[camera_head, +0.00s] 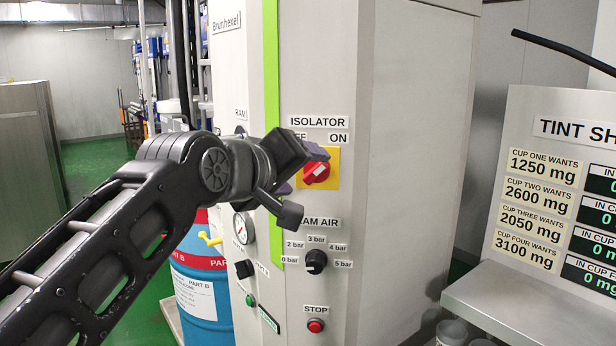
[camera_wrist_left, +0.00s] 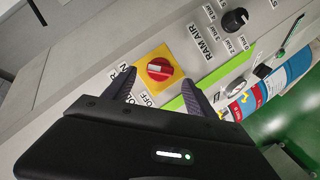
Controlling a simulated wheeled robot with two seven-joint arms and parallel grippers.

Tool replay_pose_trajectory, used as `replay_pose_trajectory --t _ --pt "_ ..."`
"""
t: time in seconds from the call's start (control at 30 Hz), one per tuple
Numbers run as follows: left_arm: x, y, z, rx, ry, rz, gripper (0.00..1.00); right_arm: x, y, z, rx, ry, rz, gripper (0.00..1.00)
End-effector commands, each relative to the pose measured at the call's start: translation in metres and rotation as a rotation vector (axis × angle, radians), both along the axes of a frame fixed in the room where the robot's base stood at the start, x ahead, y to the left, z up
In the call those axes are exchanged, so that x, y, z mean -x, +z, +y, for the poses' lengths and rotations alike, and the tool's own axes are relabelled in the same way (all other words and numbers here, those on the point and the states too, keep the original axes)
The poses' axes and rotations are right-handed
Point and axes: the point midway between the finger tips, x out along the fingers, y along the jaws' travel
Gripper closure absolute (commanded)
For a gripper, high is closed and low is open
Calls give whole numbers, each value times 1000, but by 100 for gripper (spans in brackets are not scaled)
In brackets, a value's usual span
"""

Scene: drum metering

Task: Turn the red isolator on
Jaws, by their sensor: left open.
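The red isolator (camera_head: 317,173) is a rotary knob on a yellow plate, on the front of a grey cabinet under the ISOLATOR label with OFF left and ON right. It also shows in the left wrist view (camera_wrist_left: 159,69), with a pale mark across it; I cannot tell which label it points at. My left gripper (camera_head: 300,171) is open just in front of the knob and hides part of the OFF label and plate. In the left wrist view its two fingertips (camera_wrist_left: 157,79) stand either side of the knob's near edge, apparently not touching it. My right gripper is not in view.
Below are a black RAM AIR knob (camera_head: 316,261), a red stop button (camera_head: 315,326) and a pressure gauge (camera_head: 243,228). A blue drum (camera_head: 195,290) stands at left behind my arm. A tint sign (camera_head: 560,150) and a steel shelf (camera_head: 530,305) are at right.

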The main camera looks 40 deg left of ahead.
Motion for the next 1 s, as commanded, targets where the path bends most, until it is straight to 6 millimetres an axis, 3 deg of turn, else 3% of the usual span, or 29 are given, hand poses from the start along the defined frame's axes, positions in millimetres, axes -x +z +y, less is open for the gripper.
replay_pose_trajectory --t 0.1,0.27,1.0 --pt "18 5 -4 -1 0 -4 35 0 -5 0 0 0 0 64" --pt "29 8 -6 1 0 0 35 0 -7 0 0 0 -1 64" --pt "29 8 -6 1 0 0 35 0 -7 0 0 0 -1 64"
